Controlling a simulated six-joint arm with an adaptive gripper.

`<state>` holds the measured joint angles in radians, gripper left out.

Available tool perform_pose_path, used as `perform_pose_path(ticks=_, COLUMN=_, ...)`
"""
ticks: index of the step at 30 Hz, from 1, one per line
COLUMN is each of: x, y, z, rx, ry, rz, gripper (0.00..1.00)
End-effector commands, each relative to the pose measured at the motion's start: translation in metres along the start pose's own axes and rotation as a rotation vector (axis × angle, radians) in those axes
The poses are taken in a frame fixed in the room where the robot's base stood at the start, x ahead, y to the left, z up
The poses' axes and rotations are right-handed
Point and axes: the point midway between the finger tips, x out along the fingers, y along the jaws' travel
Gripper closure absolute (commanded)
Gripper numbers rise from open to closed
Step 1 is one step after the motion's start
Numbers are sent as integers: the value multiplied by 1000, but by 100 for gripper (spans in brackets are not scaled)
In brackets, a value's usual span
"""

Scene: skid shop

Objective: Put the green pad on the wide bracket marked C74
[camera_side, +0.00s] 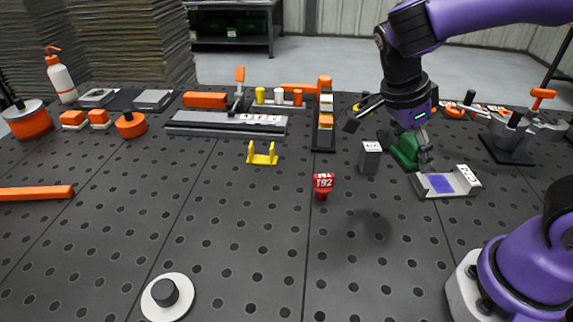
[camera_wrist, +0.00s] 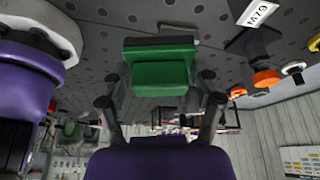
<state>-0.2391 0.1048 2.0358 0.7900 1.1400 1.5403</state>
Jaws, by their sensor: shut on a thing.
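My gripper (camera_side: 416,154) is shut on the green pad (camera_side: 404,150) and holds it at the right of the side view. In the wrist view, the green pad (camera_wrist: 160,77) sits between the two fingers of my gripper (camera_wrist: 160,88). A wide grey bracket (camera_side: 461,189) with raised ends and a purple patch (camera_side: 439,184) on its floor stands just right of and in front of the pad. The white label on its right end is too small to read surely. The pad appears beside the bracket's left end; the exact gap between them is unclear.
A grey block (camera_side: 370,158) with a label stands just left of the pad. A red T92 piece (camera_side: 323,184) and a yellow bracket (camera_side: 262,155) are further left. A black stand with an orange handle (camera_side: 542,94) is at the right. The front middle of the perforated table is clear.

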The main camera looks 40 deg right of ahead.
Motion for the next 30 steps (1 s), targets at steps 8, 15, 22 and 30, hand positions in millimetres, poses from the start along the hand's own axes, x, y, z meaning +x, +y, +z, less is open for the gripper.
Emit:
perform_pose_path(ticks=8, x=11, y=2, z=-30, rx=328, ry=0, rz=137, gripper=68)
perform_pose_path(ticks=15, x=63, y=-9, z=-68, rx=340, ry=1, rz=146, gripper=68)
perform_pose_path(ticks=22, x=105, y=-21, z=-97, rx=332, ry=-2, rz=141, gripper=68)
perform_pose_path(ticks=30, x=132, y=-23, z=-95, rx=325, ry=-2, rz=141, gripper=68)
